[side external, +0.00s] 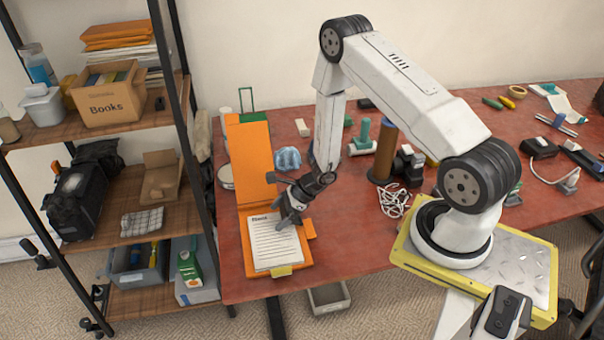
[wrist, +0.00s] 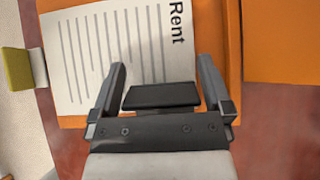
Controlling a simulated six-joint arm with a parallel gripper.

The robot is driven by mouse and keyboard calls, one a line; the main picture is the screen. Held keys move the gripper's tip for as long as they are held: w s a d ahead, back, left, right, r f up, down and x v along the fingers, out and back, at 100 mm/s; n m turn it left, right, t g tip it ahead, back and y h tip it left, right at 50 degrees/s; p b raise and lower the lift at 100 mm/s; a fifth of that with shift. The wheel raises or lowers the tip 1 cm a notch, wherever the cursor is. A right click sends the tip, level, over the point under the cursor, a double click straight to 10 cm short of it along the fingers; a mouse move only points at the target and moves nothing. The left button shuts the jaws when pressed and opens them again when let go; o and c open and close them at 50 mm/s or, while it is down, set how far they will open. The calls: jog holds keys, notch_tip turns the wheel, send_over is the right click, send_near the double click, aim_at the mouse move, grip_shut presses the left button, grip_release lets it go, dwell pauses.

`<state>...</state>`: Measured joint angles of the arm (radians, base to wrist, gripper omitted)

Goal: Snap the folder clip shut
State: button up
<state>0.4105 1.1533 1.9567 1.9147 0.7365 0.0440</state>
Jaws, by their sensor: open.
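The orange folder (side external: 256,150) lies open at the table's left end, its cover folded back toward the wall. A printed sheet (side external: 273,246) lies on its near half; the heading reads "Rent" in the wrist view (wrist: 85,50). My gripper (side external: 285,215) is over the upper right part of the sheet, pointing down, fingers apart. In the wrist view my gripper (wrist: 162,68) shows a dark flat plate (wrist: 162,95) between its fingers. I cannot tell whether this is the clip or part of my gripper.
A yellow tab (side external: 281,271) sticks out at the folder's near edge and an orange tab (side external: 311,235) at its right. A blue crumpled object (side external: 288,158) and a white coiled cord (side external: 394,201) lie to the right. The ladder shelf (side external: 150,236) stands left.

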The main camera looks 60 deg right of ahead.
jog(key=shift+v, duration=3.9)
jog(key=shift+a, duration=0.1)
jog(key=shift+a+r+g+h, duration=0.25)
jog(key=shift+r+g+h, duration=0.15)
jog(key=shift+r+g, duration=0.4)
jog(key=shift+w+d+r+g+h, duration=0.15)
jog(key=shift+r+g+h, duration=0.45)
jog(key=shift+r+h, duration=0.45)
jog(key=shift+f, duration=0.1)
jog(key=shift+x, duration=3.75)
jog(key=shift+w, duration=0.1)
